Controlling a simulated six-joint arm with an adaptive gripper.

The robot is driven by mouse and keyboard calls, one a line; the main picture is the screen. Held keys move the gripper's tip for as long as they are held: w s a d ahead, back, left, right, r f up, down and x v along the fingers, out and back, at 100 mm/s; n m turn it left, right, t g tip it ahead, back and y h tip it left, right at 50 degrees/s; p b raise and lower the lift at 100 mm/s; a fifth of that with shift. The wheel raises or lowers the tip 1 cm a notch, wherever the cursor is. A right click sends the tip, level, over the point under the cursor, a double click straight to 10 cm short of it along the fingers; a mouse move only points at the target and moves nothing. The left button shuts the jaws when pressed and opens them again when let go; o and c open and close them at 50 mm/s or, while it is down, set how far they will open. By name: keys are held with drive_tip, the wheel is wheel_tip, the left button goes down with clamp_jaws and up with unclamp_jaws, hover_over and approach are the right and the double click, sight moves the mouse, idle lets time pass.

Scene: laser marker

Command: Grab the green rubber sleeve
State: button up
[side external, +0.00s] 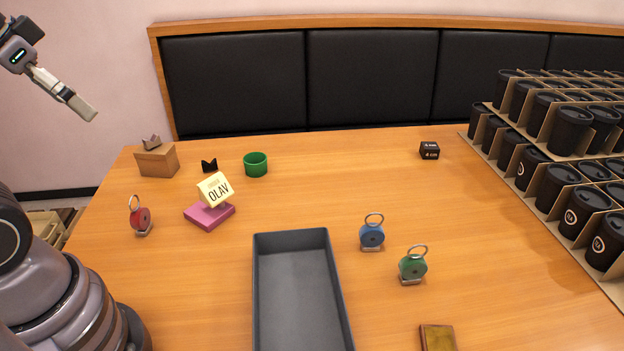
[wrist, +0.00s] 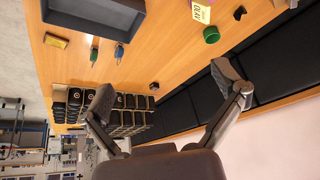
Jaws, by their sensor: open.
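The green rubber sleeve (side external: 256,165) is a short open ring standing on the wooden table, left of centre toward the back. It also shows in the wrist view (wrist: 211,35), just above the right fingertip in the picture. My gripper (side external: 84,107) is high at the upper left of the side view, well apart from the sleeve. In the wrist view my gripper's two fingers (wrist: 163,85) are spread wide with nothing between them.
Left of the sleeve are a black piece (side external: 209,166), a cardboard box (side external: 157,161) and a card (side external: 215,189) on a pink block (side external: 208,216). A grey tray (side external: 291,238) lies in front. Round tags (side external: 372,235), a black cube (side external: 429,151) and racked black cups (side external: 571,130) are rightward.

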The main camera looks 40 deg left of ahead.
drive_tip(key=w+a+f+t+y, duration=0.1)
drive_tip(key=w+a, duration=0.2)
drive_tip(key=w, duration=0.7)
drive_tip(key=w+a+f+t+y, duration=0.1)
drive_tip(key=w+a, duration=0.3)
drive_tip(key=w, duration=0.6)
drive_tip(key=w+a+f+t, duration=0.1)
drive_tip(key=w+a+f, duration=0.25)
drive_tip(key=w, duration=0.25)
drive_tip(key=w+a+f+t, duration=0.1)
drive_tip(key=w+a+f, duration=0.1)
drive_tip(key=w+f, duration=0.25)
drive_tip(key=w+a+f+m+t, duration=0.1)
drive_tip(key=w+a+f, duration=0.1)
drive_tip(key=w+f, duration=0.3)
drive_tip(key=w+a+f+t, duration=0.1)
drive_tip(key=w+a+f, duration=0.15)
drive_tip(key=f, duration=0.45)
drive_tip(key=t+h, duration=0.2)
approach(263, 158)
drive_tip(key=shift+s+a+r, duration=0.1)
drive_tip(key=shift+s+a, duration=0.05)
drive_tip(key=shift+s, duration=0.75)
drive_tip(key=shift+w+f, duration=0.1)
drive_tip(key=shift+f, duration=0.2)
drive_tip(key=x, duration=0.4)
drive_tip(key=r+x, duration=0.1)
drive_tip(key=x, duration=0.2)
drive_tip(key=shift+w, duration=0.25)
